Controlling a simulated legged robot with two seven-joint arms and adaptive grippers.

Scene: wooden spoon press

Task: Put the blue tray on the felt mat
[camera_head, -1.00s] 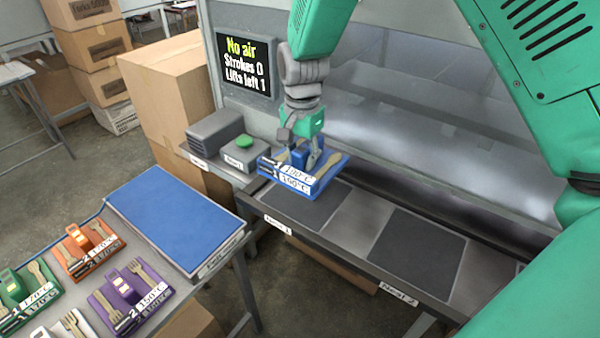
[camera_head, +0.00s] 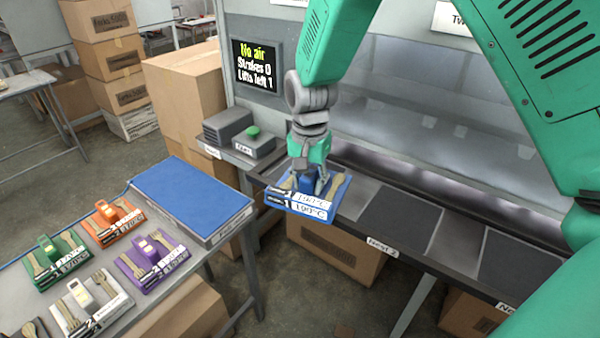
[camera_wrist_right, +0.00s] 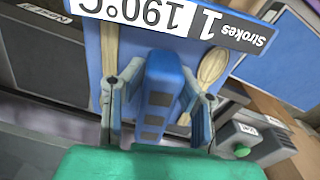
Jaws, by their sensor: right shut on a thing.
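The blue tray (camera_head: 300,209) carries wooden cutlery and labels reading 190°C; it also shows in the right wrist view (camera_wrist_right: 92,50). My right gripper (camera_head: 308,182) is shut on the tray's upright blue grip block (camera_wrist_right: 158,100), one finger on each side. The tray appears held up at the front edge of the press bench, roughly level. The blue felt mat (camera_head: 190,195) lies flat and empty on the table at left, left of the tray. My left gripper is not in view.
Green (camera_head: 58,262), orange (camera_head: 112,222), purple (camera_head: 150,260) and white (camera_head: 90,305) trays stand in front of the mat. A box with a green button (camera_head: 252,142) sits behind the blue tray. Dark nest pads (camera_head: 400,225) line the bench. A gap separates bench and table.

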